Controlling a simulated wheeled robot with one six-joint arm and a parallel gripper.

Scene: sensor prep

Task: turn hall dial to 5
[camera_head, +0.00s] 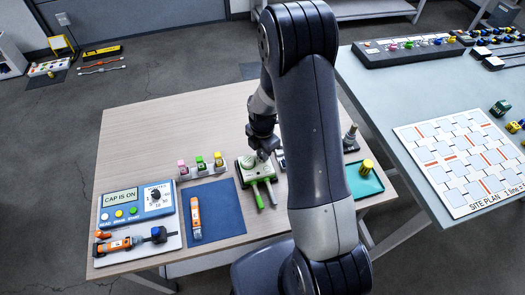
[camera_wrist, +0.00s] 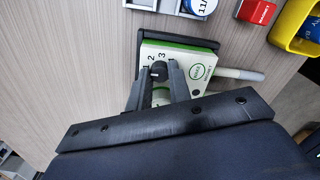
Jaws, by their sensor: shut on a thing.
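A white and green meter (camera_head: 246,163) sits near the middle of the wooden table. In the wrist view the meter (camera_wrist: 205,52) lies in a black holder and has a small black dial (camera_wrist: 158,69) with the numbers 1, 2 and 3 printed beside it. A round green label is next to the dial. My gripper (camera_wrist: 159,75) is shut on the dial, one finger on each side. In the head view my gripper (camera_head: 262,153) is over the meter and my arm hides part of the area. The dial's pointer and the remaining numbers cannot be read.
A blue console (camera_head: 128,211) with its own dial stands at the left. A blue mat (camera_head: 222,212) carries an orange tool (camera_head: 195,217). Several coloured caps (camera_head: 201,164) stand behind the mat. A teal tray (camera_head: 364,186) with a yellow item is at the right.

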